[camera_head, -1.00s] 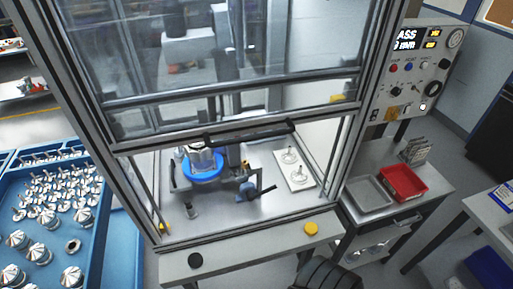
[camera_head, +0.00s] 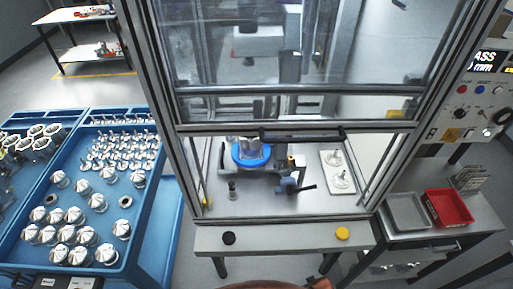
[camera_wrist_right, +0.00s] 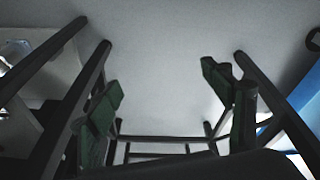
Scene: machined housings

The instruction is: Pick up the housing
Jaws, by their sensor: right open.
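Several silver, dome-topped machined housings (camera_head: 75,216) stand upright in the front part of a blue tray (camera_head: 133,225) at the left of the head view. Which of them is the task's housing I cannot tell. A silver cylindrical part (camera_head: 250,146) sits in a blue ring fixture (camera_head: 250,160) inside the framed machine; the frame's handle partly hides its top. My right gripper (camera_wrist_right: 165,95) shows only in the right wrist view, its green-padded fingers wide apart with nothing between them. My left gripper is not in view.
The machine's metal frame and raised glass door (camera_head: 300,60) stand in the centre, with a ledge (camera_head: 285,236) in front. Smaller stemmed parts (camera_head: 120,148) fill the tray's rear. A side table at right holds a grey tray (camera_head: 408,213) and a red bin (camera_head: 450,208).

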